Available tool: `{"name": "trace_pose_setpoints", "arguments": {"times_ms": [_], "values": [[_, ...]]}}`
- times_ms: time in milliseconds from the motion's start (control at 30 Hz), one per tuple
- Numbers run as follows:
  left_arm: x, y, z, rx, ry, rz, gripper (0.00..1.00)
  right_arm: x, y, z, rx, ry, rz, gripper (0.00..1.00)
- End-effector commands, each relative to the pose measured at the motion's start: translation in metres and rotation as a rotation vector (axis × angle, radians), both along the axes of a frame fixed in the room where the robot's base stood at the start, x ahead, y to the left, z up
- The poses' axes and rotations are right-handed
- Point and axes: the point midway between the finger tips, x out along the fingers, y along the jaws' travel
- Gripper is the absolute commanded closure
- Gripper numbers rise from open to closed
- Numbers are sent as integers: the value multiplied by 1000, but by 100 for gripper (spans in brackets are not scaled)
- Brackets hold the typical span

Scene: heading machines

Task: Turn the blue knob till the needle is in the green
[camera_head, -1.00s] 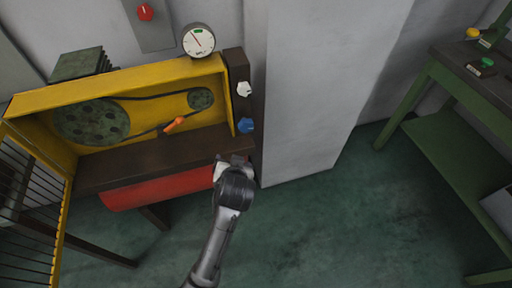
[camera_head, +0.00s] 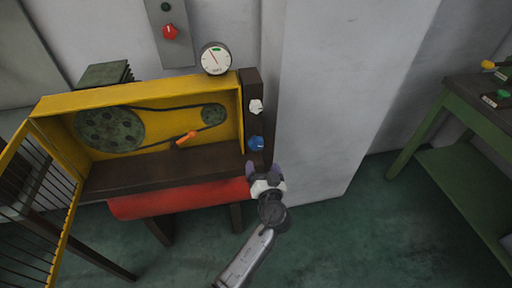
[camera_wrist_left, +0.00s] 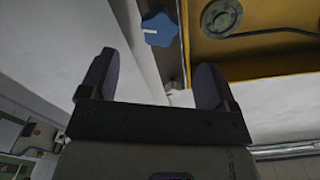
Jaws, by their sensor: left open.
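The blue knob (camera_head: 256,144) sits low on a dark upright panel at the right end of the yellow machine. It also shows in the left wrist view (camera_wrist_left: 159,30), star-shaped with a white mark, beyond the fingertips. My left gripper (camera_head: 264,170) is just below the knob in the head view, open and empty, apart from the knob. Its two fingers show spread in the left wrist view (camera_wrist_left: 152,82). The round gauge (camera_head: 215,59) stands above the machine. Its needle points up and left, and a small green band is at the top of the dial. My right gripper is not in view.
A white knob (camera_head: 256,106) is above the blue one on the same panel (camera_head: 254,84). An orange handle (camera_head: 186,138) is inside the yellow housing (camera_head: 170,84). A pale wall block (camera_head: 320,110) stands close right. A green table (camera_head: 462,110) is far right.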

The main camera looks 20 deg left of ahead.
Motion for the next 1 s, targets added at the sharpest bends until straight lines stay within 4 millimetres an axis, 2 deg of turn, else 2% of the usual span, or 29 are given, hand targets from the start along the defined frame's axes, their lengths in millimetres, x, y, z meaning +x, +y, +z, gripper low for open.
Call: {"name": "trace_pose_setpoints", "arguments": {"times_ms": [200,500,700,1000], "values": [[37,24,-1,2,-1,2,18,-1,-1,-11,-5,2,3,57],[72,46,-1,2,0,2,18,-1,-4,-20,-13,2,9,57],[82,53,0,1,0,1,18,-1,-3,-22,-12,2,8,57],[84,54,0,0,1,0,18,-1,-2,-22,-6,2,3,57]]}}
